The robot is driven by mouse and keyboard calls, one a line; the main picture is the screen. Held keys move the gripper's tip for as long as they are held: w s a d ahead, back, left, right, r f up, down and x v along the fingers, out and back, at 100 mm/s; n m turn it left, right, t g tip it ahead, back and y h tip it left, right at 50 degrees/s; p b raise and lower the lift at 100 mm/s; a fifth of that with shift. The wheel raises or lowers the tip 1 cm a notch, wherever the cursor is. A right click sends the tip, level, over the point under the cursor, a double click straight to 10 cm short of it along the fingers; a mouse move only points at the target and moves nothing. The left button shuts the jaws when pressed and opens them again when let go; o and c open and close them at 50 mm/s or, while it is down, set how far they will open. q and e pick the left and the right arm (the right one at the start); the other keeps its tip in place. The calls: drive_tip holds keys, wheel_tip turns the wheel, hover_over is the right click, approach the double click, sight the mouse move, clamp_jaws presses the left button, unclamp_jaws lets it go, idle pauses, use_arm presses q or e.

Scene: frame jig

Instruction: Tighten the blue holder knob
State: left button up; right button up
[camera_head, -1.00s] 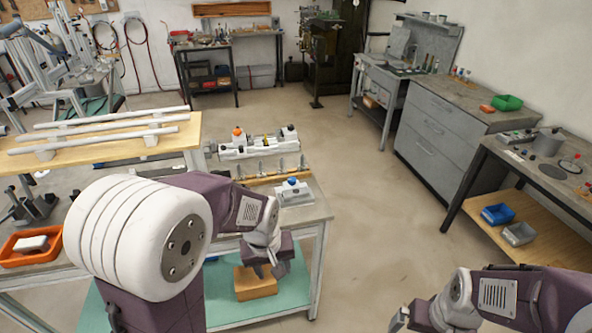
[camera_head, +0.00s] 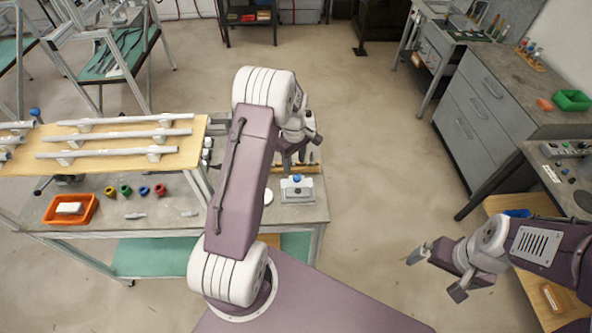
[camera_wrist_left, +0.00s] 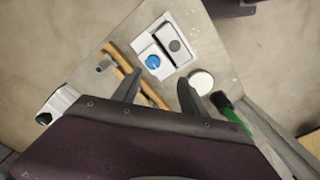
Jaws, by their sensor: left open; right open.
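The blue knob (camera_head: 297,178) sits on a pale holder block (camera_head: 298,194) near the right end of the workbench. In the left wrist view the blue knob (camera_wrist_left: 152,62) shows from above, next to a dark grey round part on the holder (camera_wrist_left: 188,30). My left gripper (camera_head: 292,160) is open above the bench, beside the holder in the head view. Its two dark fingers (camera_wrist_left: 158,92) are apart, with the knob beyond their tips and nothing held. My right gripper (camera_head: 437,274) is open and empty over the floor, at the right.
A wooden board with grey tubes (camera_head: 115,140) stands at the left. An orange tray (camera_head: 70,210) and several coloured rings lie in front of it. A white disc (camera_wrist_left: 202,82) and a green-handled thing (camera_wrist_left: 228,112) lie near the left fingers. My left arm hides part of the bench.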

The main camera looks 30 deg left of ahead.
sight(297, 176)
use_arm(q)
drive_tip(key=f, duration=0.2)
drive_tip(key=w+f+p, duration=0.1)
drive_tip(key=f, duration=0.1)
drive_tip(key=w+f+p, duration=0.1)
drive_tip(key=f, duration=0.1)
drive_tip(key=shift+d, duration=0.25)
wheel_tip(297, 176, down, 2)
drive_tip(key=shift+a+f, duration=0.15)
drive_tip(key=shift+f, duration=0.05)
drive_tip(key=shift+s+f+p, duration=0.3)
drive_tip(key=shift+s, duration=0.15)
drive_tip(key=shift+w, duration=0.15)
drive_tip(key=shift+w+f, duration=0.15)
drive_tip(key=c, duration=0.9)
clamp_jaws()
use_arm(e)
drive_tip(key=shift+w+d+r, duration=0.1)
drive_tip(key=shift+w+r, duration=0.8)
drive_tip(key=shift+r, duration=0.25)
